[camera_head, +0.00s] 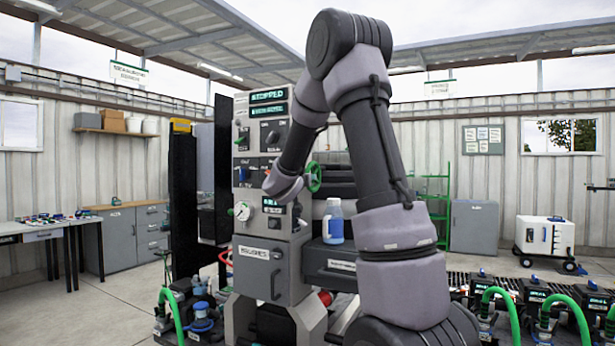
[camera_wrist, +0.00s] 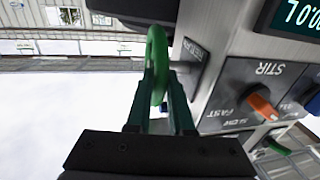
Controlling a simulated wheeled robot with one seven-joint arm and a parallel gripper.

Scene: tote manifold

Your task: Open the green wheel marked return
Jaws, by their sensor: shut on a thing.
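The green wheel (camera_head: 315,177) sits on the right side of the grey machine, partly hidden by my arm in the head view. In the wrist view its green rim (camera_wrist: 158,50) is seen nearly edge-on and runs between the fingers of my gripper (camera_wrist: 160,88). The fingers are shut on the rim. A small label (camera_wrist: 196,50) is on the machine beside the wheel, at a steep slant and hard to read. In the head view my gripper is mostly hidden behind my wrist.
The machine's panel has an orange STIR knob (camera_wrist: 263,104) and a display (camera_wrist: 297,16) close to the right of my gripper. A grey drawer (camera_head: 270,268) is lower on the machine.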

